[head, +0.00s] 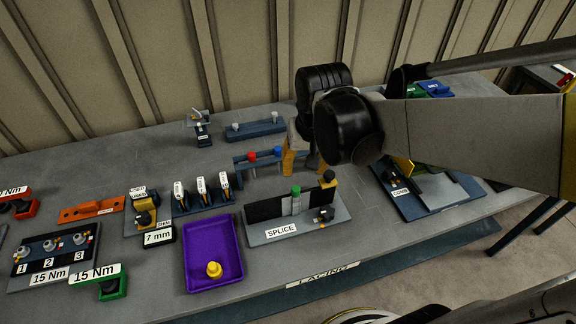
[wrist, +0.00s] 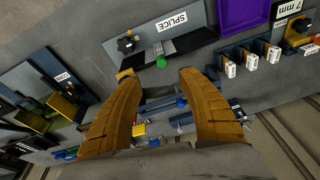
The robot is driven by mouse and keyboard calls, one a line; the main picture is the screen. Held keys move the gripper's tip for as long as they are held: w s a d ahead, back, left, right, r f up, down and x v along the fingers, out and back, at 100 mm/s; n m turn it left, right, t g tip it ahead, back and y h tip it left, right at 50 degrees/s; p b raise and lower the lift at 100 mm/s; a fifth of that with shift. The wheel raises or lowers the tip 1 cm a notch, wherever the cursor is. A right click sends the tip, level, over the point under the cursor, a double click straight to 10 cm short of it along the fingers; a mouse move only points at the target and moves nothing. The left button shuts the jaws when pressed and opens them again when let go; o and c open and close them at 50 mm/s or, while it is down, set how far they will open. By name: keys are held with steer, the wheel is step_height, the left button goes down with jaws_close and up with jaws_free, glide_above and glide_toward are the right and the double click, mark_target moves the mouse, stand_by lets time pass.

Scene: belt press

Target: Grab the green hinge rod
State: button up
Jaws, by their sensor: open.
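The green hinge rod (head: 296,190) shows as a green cap at the splice station (head: 262,236), against the dark belt strip. Whether the rod is seated in the belt joint cannot be told.
A blue rack (head: 243,160) behind holds a red-capped rod (head: 252,155) and a blue-capped rod (head: 278,151), close to my fingers. A purple tray (head: 190,268) lies to the left.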

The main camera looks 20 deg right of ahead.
mark_target(296, 188)
steer(key=w+f+g, duration=0.1)
steer(key=f, duration=0.3)
steer(key=w+f+m, duration=0.1)
steer(key=w+f, duration=0.1)
steer(key=f, duration=0.3)
steer(key=w+f+g, duration=0.1)
steer(key=f, duration=0.4)
steer(key=shift+w+m+g+p, duration=0.3)
steer(key=shift+w+p, duration=0.05)
steer(key=shift+c, duration=0.5)
jaws_close()
